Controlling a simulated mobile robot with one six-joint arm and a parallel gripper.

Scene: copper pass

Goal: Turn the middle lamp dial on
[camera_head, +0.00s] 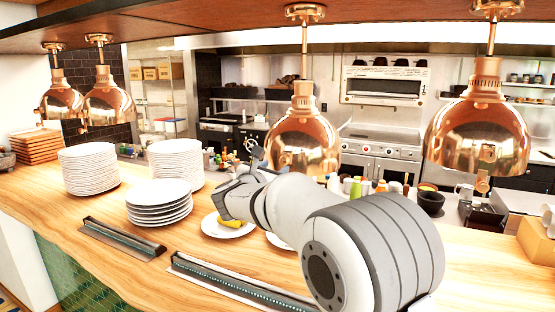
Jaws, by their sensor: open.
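Several copper heat lamps hang over the wooden counter. Two hang at the left (60,102) (108,100), one near the centre (303,138) and one at the right (476,135). A small copper piece (482,184) shows under the right lamp; I cannot tell if it is a dial. No dial can be made out clearly on the centre lamp. My gripper (256,158) is small in view, open and apparently empty, just left of the centre lamp's lower rim. I cannot tell whether it touches the lamp. My arm hides part of the counter below.
Plate stacks (88,168) (160,203) stand on the counter (75,212) at the left. A plate (212,228) with yellow food lies below my gripper. Bottles (356,188) and a dark bowl (430,201) stand behind my arm. Dark strips (122,238) lie along the front.

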